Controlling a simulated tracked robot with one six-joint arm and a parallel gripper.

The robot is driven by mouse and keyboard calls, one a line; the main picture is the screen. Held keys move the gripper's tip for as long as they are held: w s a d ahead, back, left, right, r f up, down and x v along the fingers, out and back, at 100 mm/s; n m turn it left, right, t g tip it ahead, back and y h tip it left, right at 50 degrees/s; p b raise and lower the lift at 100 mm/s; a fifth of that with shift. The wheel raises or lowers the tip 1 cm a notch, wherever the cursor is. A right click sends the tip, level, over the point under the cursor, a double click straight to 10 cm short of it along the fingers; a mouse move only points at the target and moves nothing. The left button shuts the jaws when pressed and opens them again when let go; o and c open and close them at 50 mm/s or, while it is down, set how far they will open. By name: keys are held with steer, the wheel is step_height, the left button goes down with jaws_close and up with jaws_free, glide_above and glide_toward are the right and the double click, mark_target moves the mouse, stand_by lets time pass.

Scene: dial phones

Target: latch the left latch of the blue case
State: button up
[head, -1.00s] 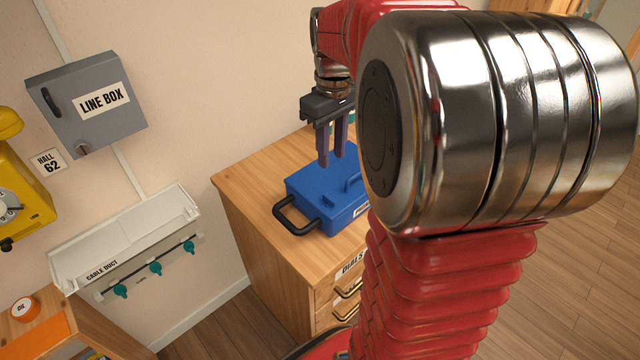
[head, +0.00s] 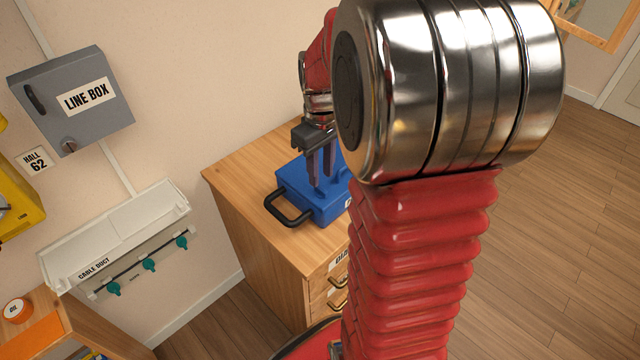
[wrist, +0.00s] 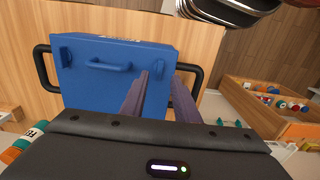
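The blue case (head: 322,208) lies shut-looking on the wooden cabinet, with black side handles (head: 283,212). In the wrist view the case (wrist: 100,88) fills the upper left, with a blue lid handle (wrist: 108,65). One small blue latch (wrist: 65,57) stands up near the lid's left edge in that view. Another latch (wrist: 158,68) shows near the right edge, close to my fingertips. My gripper (head: 320,180) points down just over the lid. In the wrist view its two purple-grey fingers (wrist: 162,74) are apart, with that right latch between them. I cannot tell whether they touch it.
The cabinet top (head: 240,170) is bare around the case. The grey line box (head: 72,98) and white cable duct (head: 115,235) are on the wall at left. An open wooden tray (wrist: 272,100) with small coloured things shows at right in the wrist view.

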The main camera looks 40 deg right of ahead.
mark_target(321, 188)
steer(key=shift+f, duration=2.4)
steer(key=shift+c, duration=0.4)
jaws_close()
steer(key=shift+a, duration=0.2)
steer(key=shift+d, duration=0.15)
